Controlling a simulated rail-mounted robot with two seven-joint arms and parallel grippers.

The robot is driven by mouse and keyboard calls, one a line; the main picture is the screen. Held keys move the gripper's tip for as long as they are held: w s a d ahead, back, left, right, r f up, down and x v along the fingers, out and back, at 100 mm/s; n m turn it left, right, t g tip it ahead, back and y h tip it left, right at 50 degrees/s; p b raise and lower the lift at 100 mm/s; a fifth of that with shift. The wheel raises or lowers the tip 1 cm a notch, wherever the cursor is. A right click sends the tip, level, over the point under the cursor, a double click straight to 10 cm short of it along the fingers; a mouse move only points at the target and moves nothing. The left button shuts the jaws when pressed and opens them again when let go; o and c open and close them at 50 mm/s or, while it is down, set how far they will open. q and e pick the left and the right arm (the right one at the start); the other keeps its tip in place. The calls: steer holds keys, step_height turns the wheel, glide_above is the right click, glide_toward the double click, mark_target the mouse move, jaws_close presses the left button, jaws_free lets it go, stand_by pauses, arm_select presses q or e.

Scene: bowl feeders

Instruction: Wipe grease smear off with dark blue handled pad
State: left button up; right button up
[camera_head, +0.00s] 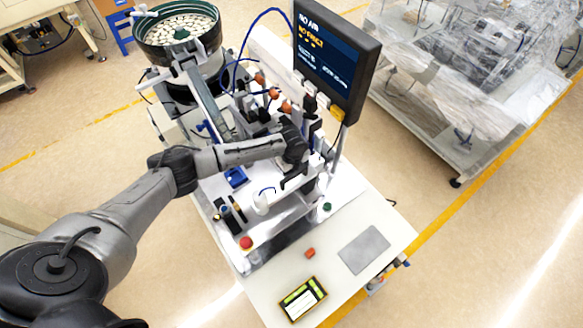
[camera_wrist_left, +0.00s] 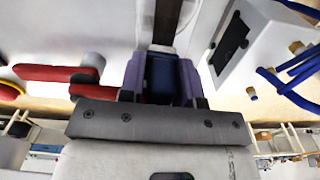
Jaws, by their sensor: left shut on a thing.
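My left gripper (camera_wrist_left: 160,82) shows in the wrist view, its two purple-grey fingers closed on a dark blue block, the handle of the pad (camera_wrist_left: 160,72). A pale edge shows just beyond the handle; the pad's wiping face is hidden. A dark brown strip (camera_wrist_left: 168,20) runs away from the pad on a light surface; I cannot tell whether it is the grease smear or part of the machine. In the head view my left arm reaches over the middle of the feeder station, and its fingertips and the pad cannot be made out. My right gripper is not in view.
A bowl feeder (camera_head: 178,35) stands at the back, and a monitor (camera_head: 335,55) rises behind my wrist. A white box with blue hoses (camera_wrist_left: 250,45) is close at right; red handles (camera_wrist_left: 55,74) are at left. The table front holds a grey plate (camera_head: 363,249) and yellow device (camera_head: 303,298).

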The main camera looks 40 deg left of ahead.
arm_select(q)
step_height(320, 180, up, 4)
steer(key=p, duration=0.3)
steer(key=shift+f+p, duration=0.15)
steer(key=shift+p, duration=0.2)
steer(key=shift+r+p, duration=1.1)
steer(key=shift+r, duration=0.1)
steer(key=shift+r+p, duration=0.6)
steer(key=shift+r, duration=0.85)
steer(key=shift+f, duration=0.1)
